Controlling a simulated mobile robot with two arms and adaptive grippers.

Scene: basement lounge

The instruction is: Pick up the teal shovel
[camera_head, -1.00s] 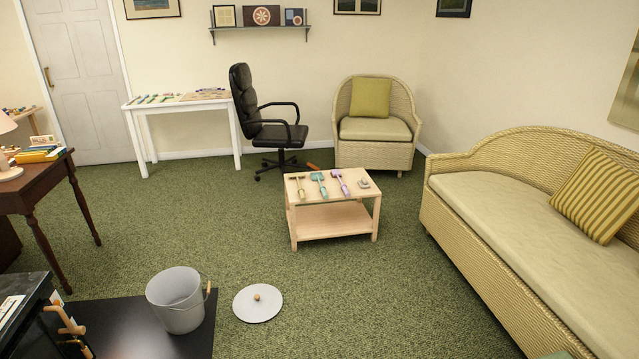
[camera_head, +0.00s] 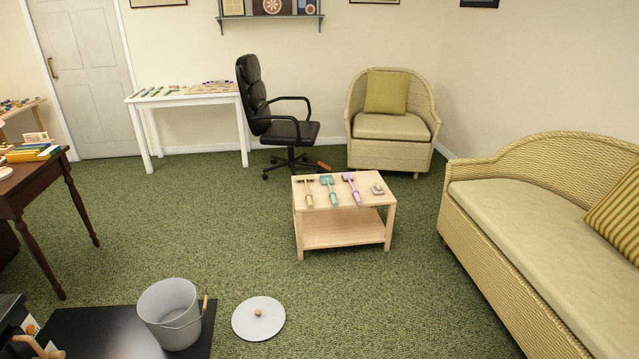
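The teal shovel (camera_head: 329,188) lies on the light wooden coffee table (camera_head: 345,238) in the middle of the room. A yellowish tool (camera_head: 308,194) lies to its left and a purple tool (camera_head: 352,187) to its right, each apart from it. A small grey object (camera_head: 377,189) sits near the table's right end. Neither of my grippers shows in the head view.
A grey bucket (camera_head: 170,316) stands on a black mat (camera_head: 92,334) at the front left, with a round grey lid (camera_head: 258,319) beside it on the carpet. A black office chair (camera_head: 283,128) and wicker armchair (camera_head: 390,128) stand behind the table. A wicker sofa (camera_head: 540,215) lines the right. Green carpet is clear before the table.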

